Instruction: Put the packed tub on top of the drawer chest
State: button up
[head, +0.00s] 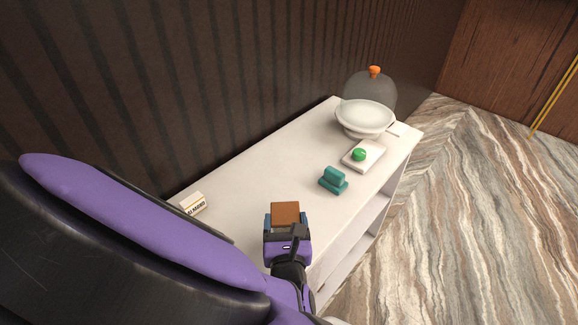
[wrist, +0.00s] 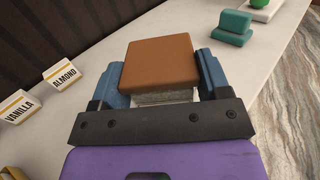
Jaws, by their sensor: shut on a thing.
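The tub, with a flat brown lid (head: 285,213) and a pale, seemingly see-through body, is between the fingers of my gripper (head: 285,222). In the wrist view the brown lid (wrist: 160,60) faces up and looks level, and the blue fingers of my gripper (wrist: 162,84) press on its left and right sides. Part of the pale body (wrist: 165,97) shows below the lid; the rest is hidden by my gripper. The tub is over the near part of the white counter (head: 245,190); I cannot tell its height above the top. I can make out no drawer chest.
A teal block (head: 333,180), a white slab with a green ball (head: 359,154), a white bowl (head: 365,117) and a grey dome (head: 372,88) stand farther along the counter. Name cards VANILLA (wrist: 17,107) and ALMOND (wrist: 62,74) stand left. The counter's middle is clear.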

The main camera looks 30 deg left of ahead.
jog(key=x, duration=0.5)
jog(key=a+f+x, duration=0.1)
jog(key=x, duration=0.8)
jog(key=shift+a+f, duration=0.25)
jog(key=shift+a, duration=0.1)
jog(key=f, duration=0.2)
jog(key=shift+w+a+f, duration=0.25)
jog(key=shift+f, duration=0.5)
jog(key=shift+f, duration=0.1)
jog(key=o, duration=1)
jog(key=shift+c, duration=0.2)
jog(key=shift+s+d, duration=0.15)
jog(key=shift+s, duration=0.05)
jog(key=v, duration=1.1)
jog(key=shift+s+d, duration=0.15)
jog(key=shift+s, duration=0.1)
